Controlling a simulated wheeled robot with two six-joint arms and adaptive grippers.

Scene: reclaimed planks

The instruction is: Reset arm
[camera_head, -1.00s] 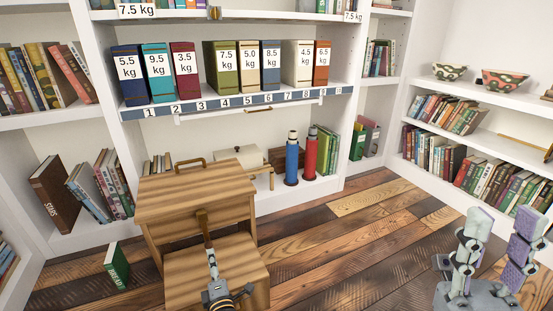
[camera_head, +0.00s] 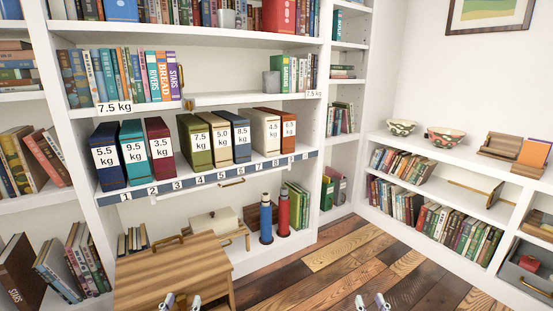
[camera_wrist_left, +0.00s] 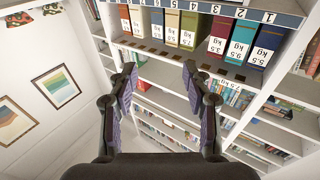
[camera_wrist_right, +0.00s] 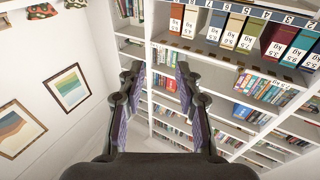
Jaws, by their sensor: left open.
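My left gripper (camera_head: 180,302) shows only at its tips, at the bottom edge of the head view in front of the wooden desk. In the left wrist view its fingers (camera_wrist_left: 157,78) are apart with nothing between them. My right gripper (camera_head: 373,302) shows at its tips at the bottom edge, right of the middle, over the plank floor. In the right wrist view its fingers (camera_wrist_right: 158,75) are also apart and empty. Both wrist views show the shelving upside down beyond the fingers. The rest of both arms is out of view.
Weight-labelled binders (camera_head: 196,142) stand in a row above a numbered strip (camera_head: 200,179). Blue (camera_head: 266,222) and red (camera_head: 283,215) cylinders stand on the lowest shelf. Bowls (camera_head: 445,137) sit on the right shelf. The plank floor (camera_head: 335,255) is clear.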

